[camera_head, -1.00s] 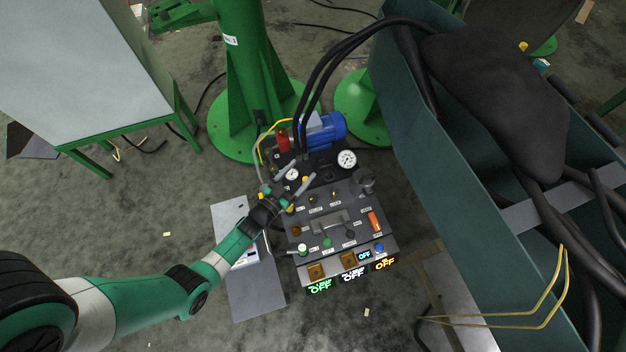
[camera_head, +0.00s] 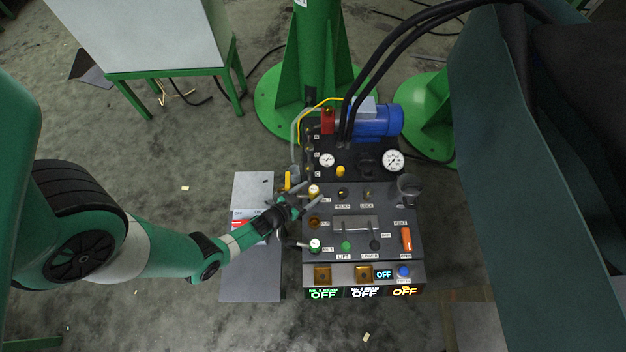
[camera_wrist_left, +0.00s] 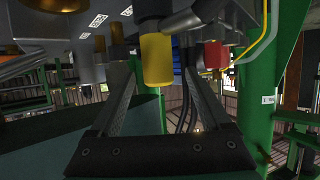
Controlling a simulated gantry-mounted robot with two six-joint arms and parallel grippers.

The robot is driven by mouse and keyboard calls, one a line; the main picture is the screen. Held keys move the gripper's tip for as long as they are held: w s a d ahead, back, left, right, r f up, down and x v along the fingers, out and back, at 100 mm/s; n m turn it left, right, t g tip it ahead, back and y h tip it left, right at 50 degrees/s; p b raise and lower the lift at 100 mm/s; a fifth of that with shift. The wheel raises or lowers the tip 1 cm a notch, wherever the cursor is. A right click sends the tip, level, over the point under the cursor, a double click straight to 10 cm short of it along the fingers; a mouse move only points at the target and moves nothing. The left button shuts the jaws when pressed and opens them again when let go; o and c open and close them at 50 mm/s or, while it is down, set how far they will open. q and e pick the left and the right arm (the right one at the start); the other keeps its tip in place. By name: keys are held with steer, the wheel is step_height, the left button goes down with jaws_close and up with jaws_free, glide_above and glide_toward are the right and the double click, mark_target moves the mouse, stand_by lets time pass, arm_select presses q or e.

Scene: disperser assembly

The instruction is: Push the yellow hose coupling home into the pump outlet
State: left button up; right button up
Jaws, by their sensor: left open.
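The yellow hose coupling (camera_head: 288,181) shows at the left side of the dark pump unit (camera_head: 377,222), near the lower end of a grey hose. My left gripper (camera_head: 291,198) is open beside it, at the unit's left edge. In the left wrist view a yellow cylinder (camera_wrist_left: 156,58), which looks like the coupling, hangs below a black part between the two spread fingers. I cannot tell whether a finger touches it. The pump outlet and how deep the coupling sits in it cannot be made out. My right gripper is not in view.
The unit carries gauges (camera_head: 393,160), knobs, a handle and a blue motor (camera_head: 376,121). A green column (camera_head: 318,60) stands behind it. A grey plate (camera_head: 250,285) lies to its left. A large dark green trough (camera_head: 530,180) fills the right side.

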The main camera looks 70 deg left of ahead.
arm_select(q)
steer(key=b+x, duration=0.3)
steer(key=x, duration=0.2)
steer(key=shift+d+f+b, duration=0.1)
steer(key=shift+f+b, duration=0.1)
steer(key=shift+b, duration=0.2)
steer(key=shift+w, duration=0.15)
steer(key=shift+r, duration=0.1)
steer(key=shift+c, duration=0.2)
steer(key=shift+c, duration=1.3)
jaws_close()
